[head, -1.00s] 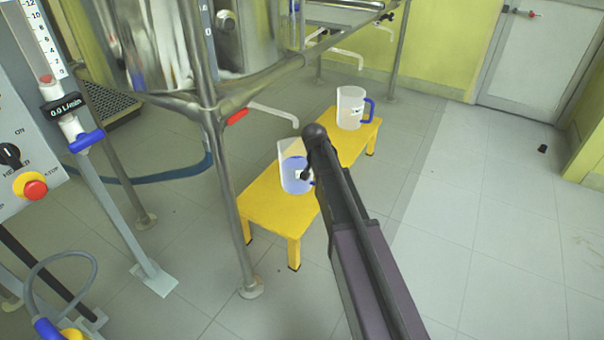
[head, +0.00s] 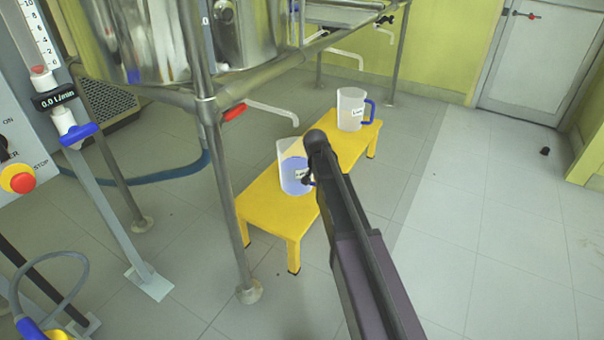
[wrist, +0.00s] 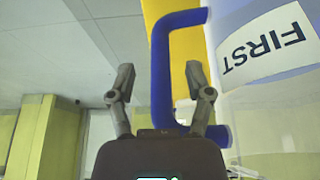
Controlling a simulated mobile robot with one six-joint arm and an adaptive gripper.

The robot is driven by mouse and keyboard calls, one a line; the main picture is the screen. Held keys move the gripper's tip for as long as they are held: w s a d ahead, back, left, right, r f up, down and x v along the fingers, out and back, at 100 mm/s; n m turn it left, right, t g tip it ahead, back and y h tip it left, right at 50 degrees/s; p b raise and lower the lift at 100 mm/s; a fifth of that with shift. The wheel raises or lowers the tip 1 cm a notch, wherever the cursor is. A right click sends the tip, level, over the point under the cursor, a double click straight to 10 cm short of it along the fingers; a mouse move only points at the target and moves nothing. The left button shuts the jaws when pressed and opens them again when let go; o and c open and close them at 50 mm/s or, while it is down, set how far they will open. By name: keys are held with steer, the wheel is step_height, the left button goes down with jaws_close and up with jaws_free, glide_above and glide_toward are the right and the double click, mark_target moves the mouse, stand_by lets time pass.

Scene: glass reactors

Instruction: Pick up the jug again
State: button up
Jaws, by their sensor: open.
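The near jug (head: 291,172) is clear with blue liquid in it and stands on the yellow bench (head: 262,209). In the wrist view the jug (wrist: 285,110) shows a white label (wrist: 265,45) reading FIRST and a blue handle (wrist: 160,85). My gripper (wrist: 160,72) is open, with one finger on each side of the handle's upright bar and visible gaps to both. In the head view my gripper (head: 307,181) is at the jug's right side, and my arm hides most of the handle there.
A second clear jug (head: 350,110) with a blue handle and a label stands at the bench's far end.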

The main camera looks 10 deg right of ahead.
jaws_close()
steer(key=shift+r, duration=0.15)
stand_by(0.5)
steer(key=shift+r+p, duration=1.75)
steer(key=shift+p, duration=0.15)
steer(key=s+d+r+p, duration=0.1)
steer(key=s, duration=1.5)
steer(key=shift+d, duration=0.25)
steer(key=shift+w+r, duration=0.1)
